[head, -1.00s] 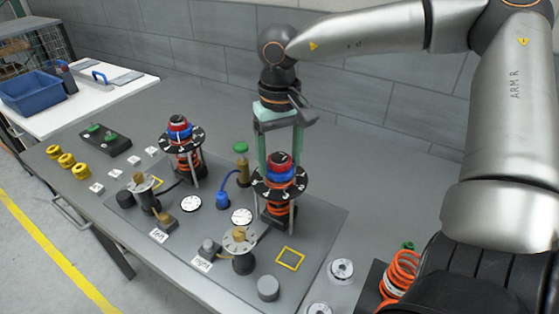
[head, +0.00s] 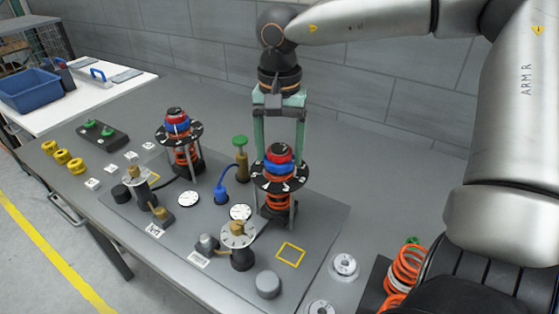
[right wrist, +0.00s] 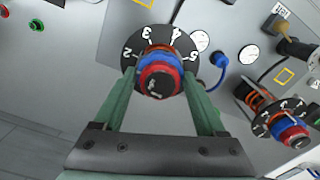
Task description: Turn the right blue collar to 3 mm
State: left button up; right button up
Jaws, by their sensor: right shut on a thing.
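The right blue collar (head: 279,167) sits around the right coil-spring unit, above a black numbered dial (head: 300,182) and below a red cap (head: 279,151). My right gripper (head: 279,160) reaches down from above with its two green fingers on either side of the collar. In the right wrist view the right gripper (right wrist: 159,84) is shut on the blue collar (right wrist: 142,81), which shows as a rim around the red cap. Numbers 2, 3, 4 and 5 show on the dial; I cannot tell the exact setting. My left gripper is not in view.
A similar left unit with its own blue collar (head: 177,126) stands to the left. A green-topped brass post (head: 240,150), a blue hose fitting (head: 221,194) and a brass-topped gauge post (head: 238,234) stand close by. A yellow square (head: 290,254) marks clear plate at the front right.

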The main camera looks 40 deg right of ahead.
jog(key=shift+f+m+b, duration=0.1)
jog(key=shift+m+b, duration=0.2)
jog(key=shift+m, duration=0.7)
jog(key=m+b, duration=0.1)
jog(key=m, duration=0.2)
jog(key=shift+m, duration=0.4)
jog(key=m+b, duration=0.1)
jog(key=m, duration=0.1)
jog(key=shift+m, duration=0.4)
jog(key=shift+m+b, duration=0.3)
jog(key=shift+m, duration=0.4)
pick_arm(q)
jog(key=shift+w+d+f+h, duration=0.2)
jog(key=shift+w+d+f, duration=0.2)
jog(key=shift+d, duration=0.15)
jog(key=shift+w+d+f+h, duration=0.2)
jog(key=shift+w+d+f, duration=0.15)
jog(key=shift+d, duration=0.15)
pick_arm(e)
jog(key=o, duration=1.2)
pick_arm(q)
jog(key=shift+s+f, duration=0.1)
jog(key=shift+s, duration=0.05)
pick_arm(e)
jog(key=shift+o, duration=0.7)
